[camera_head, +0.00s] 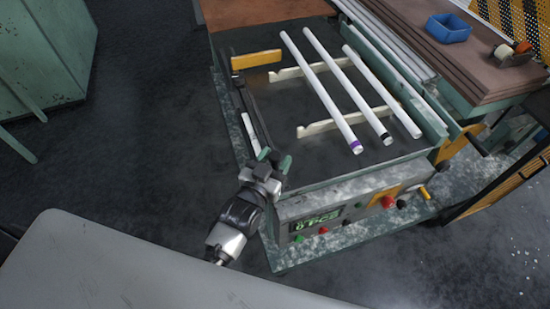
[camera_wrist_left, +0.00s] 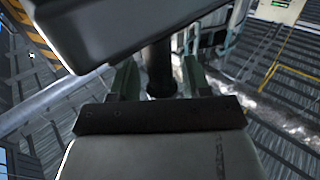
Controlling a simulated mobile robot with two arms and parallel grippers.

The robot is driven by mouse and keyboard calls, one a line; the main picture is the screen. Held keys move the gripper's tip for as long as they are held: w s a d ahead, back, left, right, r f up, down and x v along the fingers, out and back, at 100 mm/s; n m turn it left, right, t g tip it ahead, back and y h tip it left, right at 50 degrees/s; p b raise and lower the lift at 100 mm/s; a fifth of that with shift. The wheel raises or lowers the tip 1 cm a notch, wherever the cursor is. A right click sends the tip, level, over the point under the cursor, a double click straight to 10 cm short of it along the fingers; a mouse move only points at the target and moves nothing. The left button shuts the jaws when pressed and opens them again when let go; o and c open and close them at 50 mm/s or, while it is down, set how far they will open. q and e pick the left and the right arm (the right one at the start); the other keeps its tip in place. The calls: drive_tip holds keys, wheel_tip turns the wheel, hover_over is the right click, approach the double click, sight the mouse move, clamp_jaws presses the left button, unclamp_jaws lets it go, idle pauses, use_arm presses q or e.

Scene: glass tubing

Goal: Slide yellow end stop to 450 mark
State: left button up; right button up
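The yellow end stop (camera_head: 257,59) is a flat bar across the far left corner of the machine's dark bed. A dark rail (camera_head: 241,98) runs from near it along the bed's left side, with a narrow white strip (camera_head: 250,131) beside it. Marks on the strip are too small to read. My left gripper (camera_head: 275,157) is at the bed's near left corner, far from the end stop. In the left wrist view its green fingers (camera_wrist_left: 160,78) stand apart, with a dark round post (camera_wrist_left: 160,60) showing between them; contact cannot be told. My right gripper is not in view.
Several white tubes (camera_head: 322,92) lie on cream supports (camera_head: 328,126) across the bed. The front panel (camera_head: 340,213) carries buttons and a green display. A blue bin (camera_head: 449,28) and a tape dispenser (camera_head: 513,53) stand on brown boards at the right.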

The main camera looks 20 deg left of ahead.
use_arm(q)
drive_tip(key=shift+s, duration=0.25)
drive_tip(key=s+a+b, duration=0.2)
drive_tip(key=s, duration=0.8)
drive_tip(key=shift+b, duration=0.3)
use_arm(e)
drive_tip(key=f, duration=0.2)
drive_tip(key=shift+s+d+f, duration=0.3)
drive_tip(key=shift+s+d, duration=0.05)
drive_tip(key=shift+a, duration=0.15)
use_arm(q)
drive_tip(key=shift+f, duration=0.1)
